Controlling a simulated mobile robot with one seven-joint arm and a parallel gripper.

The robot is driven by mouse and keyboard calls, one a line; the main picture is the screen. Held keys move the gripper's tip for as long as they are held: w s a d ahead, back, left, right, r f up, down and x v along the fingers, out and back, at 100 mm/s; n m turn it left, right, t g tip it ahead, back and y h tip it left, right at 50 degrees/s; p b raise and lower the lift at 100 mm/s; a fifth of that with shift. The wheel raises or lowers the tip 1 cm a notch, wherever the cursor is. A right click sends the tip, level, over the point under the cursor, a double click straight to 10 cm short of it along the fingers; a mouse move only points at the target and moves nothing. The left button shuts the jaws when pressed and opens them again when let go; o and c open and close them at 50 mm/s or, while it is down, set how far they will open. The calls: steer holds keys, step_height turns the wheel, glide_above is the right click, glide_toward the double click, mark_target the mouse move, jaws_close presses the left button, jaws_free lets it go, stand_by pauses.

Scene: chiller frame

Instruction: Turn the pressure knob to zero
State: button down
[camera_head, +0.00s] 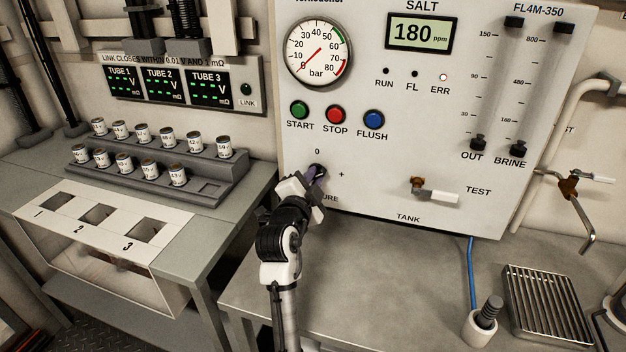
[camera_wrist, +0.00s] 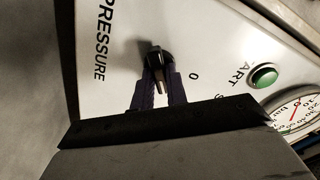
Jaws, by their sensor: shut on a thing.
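The black pressure knob (camera_head: 319,169) is low on the white panel, below the START and STOP buttons, with a "0" above it and a "+" to its right. My gripper (camera_head: 313,177) is at the knob and hides part of it and of the PRESSURE label. In the wrist view, the two purple fingers of my gripper (camera_wrist: 158,75) are shut on the knob (camera_wrist: 155,57), one on each side. The knob's exact pointing is hard to tell. The pressure gauge (camera_head: 318,52) has a red needle lying along the line toward 0 at lower left.
The START button (camera_head: 299,110), STOP button (camera_head: 335,115) and FLUSH button (camera_head: 373,119) sit above the knob. A white-handled test valve (camera_head: 435,194) is to the right. The salt display (camera_head: 420,33) reads 180 ppm. The grey counter (camera_head: 370,270) in front is mostly clear.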

steer(key=n+p, duration=0.1)
steer(key=n, duration=1)
steer(key=shift+a, duration=0.1)
stand_by(0.5)
steer(key=c, duration=1.4)
jaws_free()
steer(key=b+v, duration=0.3)
steer(key=v, duration=1)
steer(key=shift+s, duration=0.35)
